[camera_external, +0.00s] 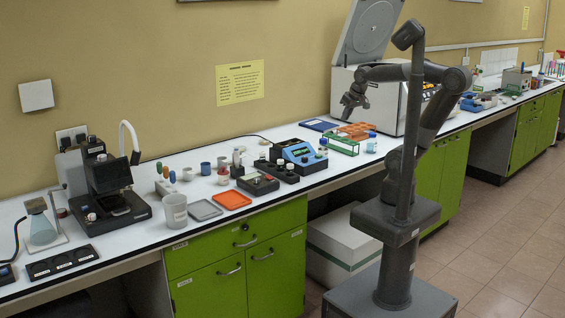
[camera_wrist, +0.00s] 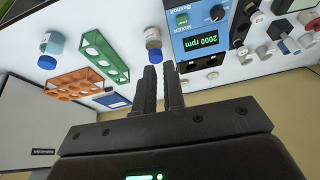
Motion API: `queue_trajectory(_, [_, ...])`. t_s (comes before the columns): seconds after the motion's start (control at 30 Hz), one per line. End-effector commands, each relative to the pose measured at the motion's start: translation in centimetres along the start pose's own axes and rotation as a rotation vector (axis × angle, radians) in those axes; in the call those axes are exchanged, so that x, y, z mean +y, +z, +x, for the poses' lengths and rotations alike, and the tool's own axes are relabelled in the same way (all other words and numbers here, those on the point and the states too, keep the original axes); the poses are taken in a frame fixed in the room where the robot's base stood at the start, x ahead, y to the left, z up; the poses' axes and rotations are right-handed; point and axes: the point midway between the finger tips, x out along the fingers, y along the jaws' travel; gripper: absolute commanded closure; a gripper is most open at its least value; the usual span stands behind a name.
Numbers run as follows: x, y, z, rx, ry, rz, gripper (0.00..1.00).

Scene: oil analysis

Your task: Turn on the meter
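No device in view is readably labelled as a meter. A blue box marked MIXER (camera_wrist: 182,42), its green display reading 2000 rpm, shows at the top of the wrist view and on the bench in the external view (camera_external: 299,154). A small dark device (camera_external: 258,184) lies to its left, its label unreadable. My gripper (camera_external: 352,106) is above the bench, in front of the large white machine and apart from the devices. In the wrist view its two fingers (camera_wrist: 160,67) are close together with a narrow empty gap. It holds nothing.
A capped vial (camera_wrist: 153,40) stands beside the mixer. A green rack (camera_wrist: 105,55), an orange rack (camera_wrist: 72,84) and a blue-capped jar (camera_wrist: 50,45) are nearby. The large white machine (camera_external: 345,85) with its raised lid stands behind my gripper. Trays and cups crowd the bench's left.

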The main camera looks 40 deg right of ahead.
Motion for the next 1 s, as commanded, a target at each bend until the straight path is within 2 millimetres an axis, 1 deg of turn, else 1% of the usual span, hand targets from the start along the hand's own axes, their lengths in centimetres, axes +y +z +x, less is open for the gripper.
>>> queue_trajectory(0.03, [-1.3, -1.1, 0.2, -0.02, -0.007, -0.008, 0.95])
queue_trajectory(0.1, [-3.0, -2.3, 0.5, -0.041, -0.013, -0.007, 1.0])
queue_trajectory(0.17, [-4.5, -3.3, 0.8, -0.058, -0.018, -0.005, 1.0])
queue_trajectory(0.2, [-5.6, -3.9, 0.9, -0.07, -0.02, -0.005, 1.0])
queue_trajectory(0.27, [-7.3, -4.8, 1.3, -0.089, -0.022, -0.004, 1.0])
queue_trajectory(0.37, [-10.2, -6.0, 1.9, -0.116, -0.024, -0.004, 1.0])
queue_trajectory(0.4, [-11.5, -6.4, 2.2, -0.128, -0.024, -0.004, 1.0])
queue_trajectory(0.47, [-13.5, -6.9, 2.7, -0.144, -0.023, -0.004, 1.0])
queue_trajectory(0.5, [-14.8, -7.2, 3.0, -0.155, -0.023, -0.004, 1.0])
queue_trajectory(0.57, [-16.9, -7.5, 3.5, -0.171, -0.02, -0.004, 1.0])
queue_trajectory(0.73, [-23.1, -7.7, 5.1, -0.212, -0.008, -0.006, 1.0])
queue_trajectory(0.9, [-29.3, -6.8, 6.7, -0.246, 0.009, -0.008, 1.0])
queue_trajectory(1.0, [-32.3, -6.0, 7.5, -0.261, 0.02, -0.007, 1.0])
